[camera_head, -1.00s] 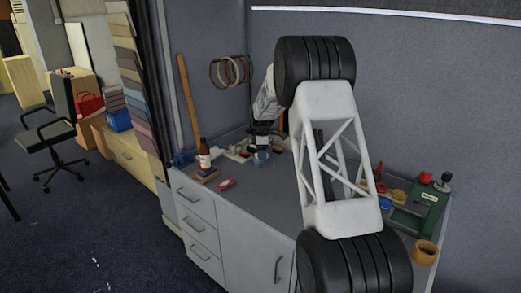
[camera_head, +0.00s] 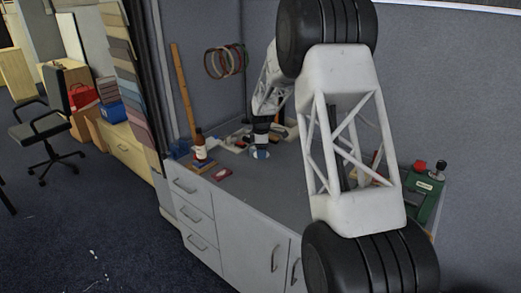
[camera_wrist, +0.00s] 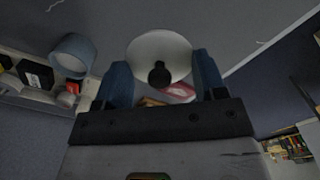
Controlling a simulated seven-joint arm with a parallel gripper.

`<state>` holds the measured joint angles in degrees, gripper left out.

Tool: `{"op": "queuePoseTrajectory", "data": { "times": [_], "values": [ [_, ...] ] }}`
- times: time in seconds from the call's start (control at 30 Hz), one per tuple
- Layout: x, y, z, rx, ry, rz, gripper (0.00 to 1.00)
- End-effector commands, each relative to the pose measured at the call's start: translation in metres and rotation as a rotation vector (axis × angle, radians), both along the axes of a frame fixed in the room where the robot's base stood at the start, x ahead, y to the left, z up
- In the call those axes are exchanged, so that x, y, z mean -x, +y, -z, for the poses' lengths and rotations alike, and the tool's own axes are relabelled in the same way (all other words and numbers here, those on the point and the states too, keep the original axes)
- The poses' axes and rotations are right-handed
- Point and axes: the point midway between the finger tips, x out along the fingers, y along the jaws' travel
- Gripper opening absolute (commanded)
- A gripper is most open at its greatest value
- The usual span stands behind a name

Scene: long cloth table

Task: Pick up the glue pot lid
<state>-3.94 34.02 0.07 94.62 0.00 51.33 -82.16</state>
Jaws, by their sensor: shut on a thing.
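The glue pot lid shows in the wrist view as a pale round disc (camera_wrist: 160,45) with a dark knob at its centre. My gripper (camera_wrist: 162,76) has its two blue fingers on either side of the lid and is shut on it. In the head view my gripper (camera_head: 261,145) is small, at the far part of the bench, and the lid cannot be clearly made out there. A blue-grey round pot (camera_wrist: 72,54) stands left of the lid in the wrist view, apart from it.
A brown bottle (camera_head: 199,147) stands near the bench's left edge, with a red item (camera_head: 221,174) in front of it. A green machine (camera_head: 427,197) is at the right end. My arm hides much of the bench's right half. Rings hang on the wall (camera_head: 224,62).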

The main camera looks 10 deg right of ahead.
Motion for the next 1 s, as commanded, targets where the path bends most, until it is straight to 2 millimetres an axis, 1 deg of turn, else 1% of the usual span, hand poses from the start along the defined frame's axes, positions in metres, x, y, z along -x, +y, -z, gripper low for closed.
{"op": "queuePoseTrajectory", "data": {
  "times": [0.73,0.87,1.0],
  "values": [
    [-0.001,0.0,0.0,0.0,-0.001,-0.005,0.39],
    [-0.008,0.001,-0.001,0.0,-0.002,-0.025,0.39],
    [-0.023,0.002,-0.003,0.0,-0.002,-0.069,0.39]
  ]
}}
